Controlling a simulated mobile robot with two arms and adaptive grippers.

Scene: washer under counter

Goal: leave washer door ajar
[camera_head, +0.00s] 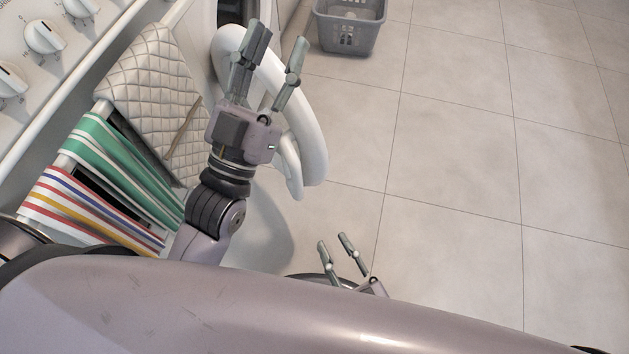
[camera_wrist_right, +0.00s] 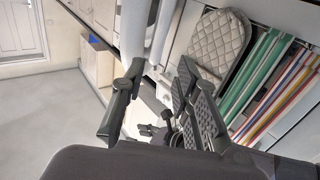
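The washer door (camera_head: 312,140) is a white ring-shaped door in the head view. It stands swung out from the washer front (camera_head: 203,30), at an angle I cannot measure. My left gripper (camera_head: 281,40) is open and empty, with its fingers over the door ring in the picture. I cannot tell whether it touches the door. The gripper hides part of the ring. My right gripper (camera_head: 332,241) is open and empty, low over the floor in front of the door. Its spread fingers also show in the right wrist view (camera_wrist_right: 160,66).
A quilted oven mitt (camera_head: 150,85) and striped towels (camera_head: 125,165) hang left of my left arm. Oven knobs (camera_head: 45,38) are at upper left. A grey laundry basket (camera_head: 348,30) stands on the floor behind the door. The tiled floor (camera_head: 460,170) at right is clear.

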